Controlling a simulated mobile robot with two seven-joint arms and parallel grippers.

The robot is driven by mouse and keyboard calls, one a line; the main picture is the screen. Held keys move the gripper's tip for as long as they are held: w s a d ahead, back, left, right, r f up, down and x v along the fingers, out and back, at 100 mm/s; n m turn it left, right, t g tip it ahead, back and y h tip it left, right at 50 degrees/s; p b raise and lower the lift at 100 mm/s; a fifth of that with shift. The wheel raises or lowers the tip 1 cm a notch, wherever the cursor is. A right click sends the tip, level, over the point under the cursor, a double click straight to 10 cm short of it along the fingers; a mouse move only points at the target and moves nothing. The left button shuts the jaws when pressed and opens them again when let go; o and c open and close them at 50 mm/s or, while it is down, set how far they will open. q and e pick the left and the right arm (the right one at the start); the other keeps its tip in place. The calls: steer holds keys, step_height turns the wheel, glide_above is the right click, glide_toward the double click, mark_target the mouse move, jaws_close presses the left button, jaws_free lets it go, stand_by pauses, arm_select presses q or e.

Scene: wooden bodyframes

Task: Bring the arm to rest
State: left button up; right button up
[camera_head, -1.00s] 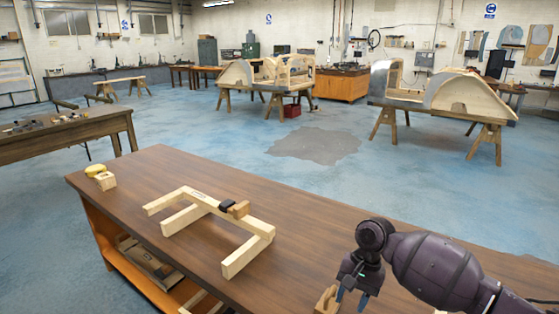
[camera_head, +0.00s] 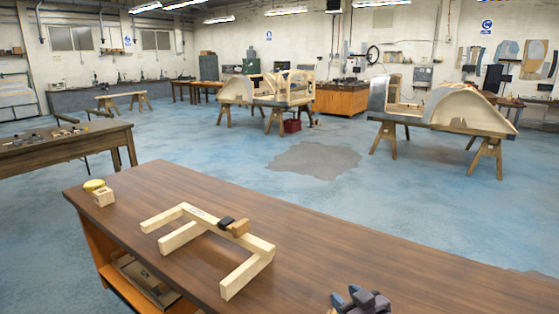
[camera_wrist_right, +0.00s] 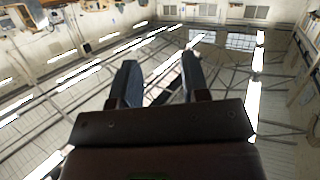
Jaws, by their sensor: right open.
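My right gripper (camera_head: 358,298) shows only in part at the bottom edge of the head view, over the near part of the brown workbench (camera_head: 330,240). In the right wrist view its two fingers (camera_wrist_right: 160,75) stand apart with nothing between them, and they point up toward the ceiling. Most of my right arm is out of the head view. My left gripper is not in view.
A pale wooden frame (camera_head: 185,236) with a dark clamp-like piece (camera_head: 226,223) lies on the bench. Wooden bodyframes on trestles (camera_head: 468,110) stand beyond, across open blue floor.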

steer(key=s+d+f+m+h, duration=0.1)
steer(key=s+d+f, duration=0.3)
steer(key=s, duration=0.4)
steer(key=s+d+f+m+g+h, duration=0.1)
steer(key=s+d+f+m+h, duration=0.1)
steer(key=s+f, duration=0.5)
steer(key=s+d+f+m+g+h, duration=0.1)
steer(key=s+d+f+h, duration=0.2)
steer(key=s, duration=0.7)
steer(key=d+f, duration=0.2)
steer(key=d, duration=0.1)
steer(key=shift+s+d+f+m, duration=0.15)
steer(key=shift+s+f+m, duration=0.2)
steer(key=shift+f+m, duration=0.05)
